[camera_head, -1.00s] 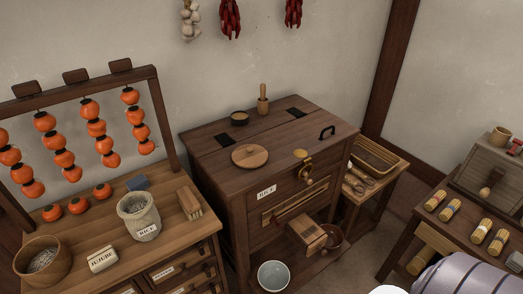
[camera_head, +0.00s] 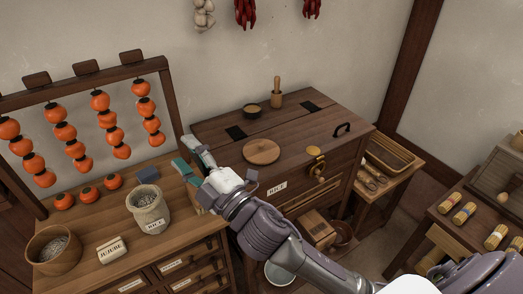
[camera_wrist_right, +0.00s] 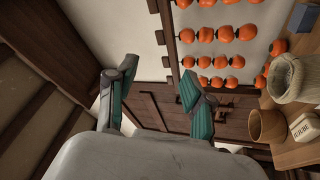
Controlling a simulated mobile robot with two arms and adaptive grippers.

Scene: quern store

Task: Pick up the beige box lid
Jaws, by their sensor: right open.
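A round light-brown wooden lid with a knob (camera_head: 262,151) lies flat on top of the dark wooden chest (camera_head: 290,160). No lid is clearly beige, so I cannot tell whether this is the lid named. My right gripper (camera_head: 188,157) is open and empty over the back right of the left counter, left of the lid and apart from it. Its teal fingers also show spread in the right wrist view (camera_wrist_right: 158,80), where no lid is visible. My left gripper is not in view.
The left counter (camera_head: 95,225) bears a rice sack (camera_head: 150,208), a jujube block (camera_head: 112,250), a wooden bowl (camera_head: 52,250) and a blue block (camera_head: 148,175). Persimmons (camera_head: 100,101) hang behind. A mortar and pestle stand on the chest (camera_head: 276,95). The chest's front right top is mostly clear.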

